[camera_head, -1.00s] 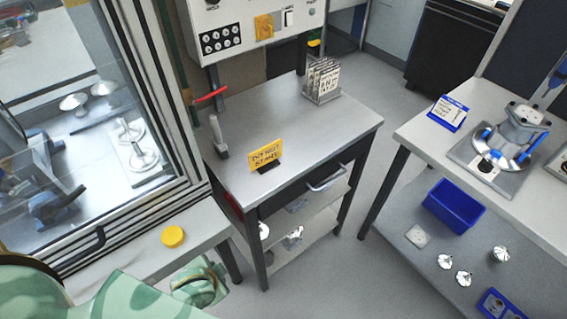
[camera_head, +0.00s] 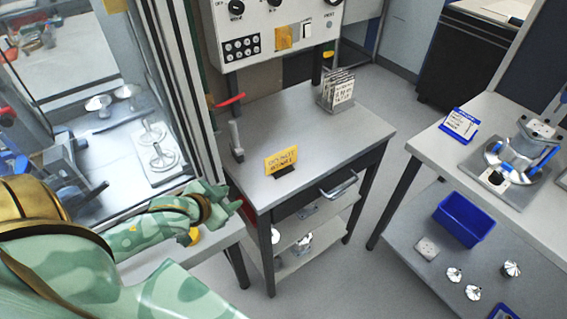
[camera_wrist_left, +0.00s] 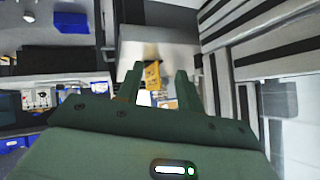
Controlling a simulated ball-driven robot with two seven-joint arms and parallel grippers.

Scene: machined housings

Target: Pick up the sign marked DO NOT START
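A yellow sign (camera_head: 281,161) with dark lettering, too small to read surely, stands in a dark foot near the front edge of the grey cart top (camera_head: 330,135). My left gripper (camera_head: 231,198) is to the left of the sign and nearer to me, beside the cart's front left corner, apart from the sign. In the left wrist view, its two fingers (camera_wrist_left: 159,86) are spread with nothing held. A yellow patch with dark marks (camera_wrist_left: 152,74), seemingly the sign, shows beyond and between them. My right gripper is in neither view.
A control panel (camera_head: 270,30) rises behind. A blue-edged card (camera_head: 461,124) stands on the right bench. The cart top's middle is clear.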

